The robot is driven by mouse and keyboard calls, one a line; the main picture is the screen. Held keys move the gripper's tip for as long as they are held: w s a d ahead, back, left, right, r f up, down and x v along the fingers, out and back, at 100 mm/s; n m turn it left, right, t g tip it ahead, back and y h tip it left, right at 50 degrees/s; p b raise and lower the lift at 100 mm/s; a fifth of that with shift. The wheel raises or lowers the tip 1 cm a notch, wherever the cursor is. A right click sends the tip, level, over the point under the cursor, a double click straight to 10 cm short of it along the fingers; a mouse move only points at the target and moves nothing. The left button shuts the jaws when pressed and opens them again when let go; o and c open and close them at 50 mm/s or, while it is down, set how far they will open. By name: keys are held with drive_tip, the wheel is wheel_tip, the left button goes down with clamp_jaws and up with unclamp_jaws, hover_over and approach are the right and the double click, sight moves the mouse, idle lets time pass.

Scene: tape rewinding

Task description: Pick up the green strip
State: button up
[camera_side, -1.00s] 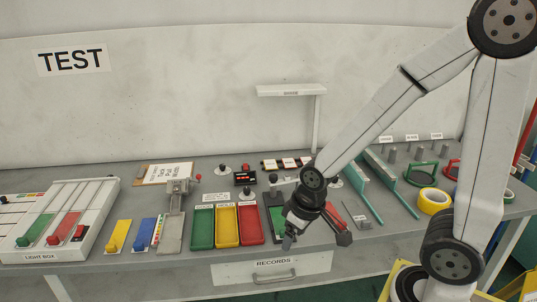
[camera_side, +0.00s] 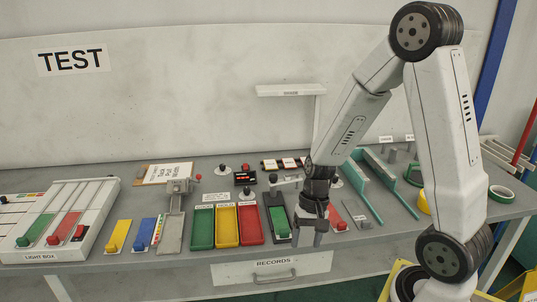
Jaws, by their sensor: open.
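A green strip (camera_side: 39,230) lies in a slot of the white light box (camera_side: 100,212) at the far left. Another green piece (camera_side: 279,222) lies in a dark holder just left of my gripper; I cannot tell which of the two the task means. My gripper (camera_side: 307,240) points down over the front right of the bench, between that green piece and a red piece (camera_side: 339,219). It is open, with nothing seen between its fingers. The gap to the bench is hard to judge.
Green (camera_side: 202,228), yellow (camera_side: 227,227) and red (camera_side: 251,224) trays stand left of the gripper. Teal rails (camera_side: 390,185), a yellow tape roll (camera_side: 423,202) and a green-rimmed roll (camera_side: 501,194) are to the right. The RECORDS drawer (camera_side: 272,270) is below the front edge.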

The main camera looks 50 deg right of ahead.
drive_tip(key=w+d+f+m+t+y, duration=0.35)
drive_tip(key=d+m+y, duration=0.2)
drive_tip(key=m, duration=0.45)
drive_tip(key=m+t, duration=0.6)
drive_tip(key=m, duration=0.1)
approach(285, 230)
drive_tip(key=shift+a+f+y, duration=0.45)
drive_tip(key=shift+a, duration=0.05)
drive_tip(key=shift+d+f+m+t, duration=0.1)
drive_tip(key=shift+d+m+t, duration=0.25)
drive_tip(key=shift+d+m, duration=0.2)
drive_tip(key=shift+x, duration=1.4)
drive_tip(key=shift+a, duration=0.1)
drive_tip(key=shift+x, duration=2.55)
clamp_jaws()
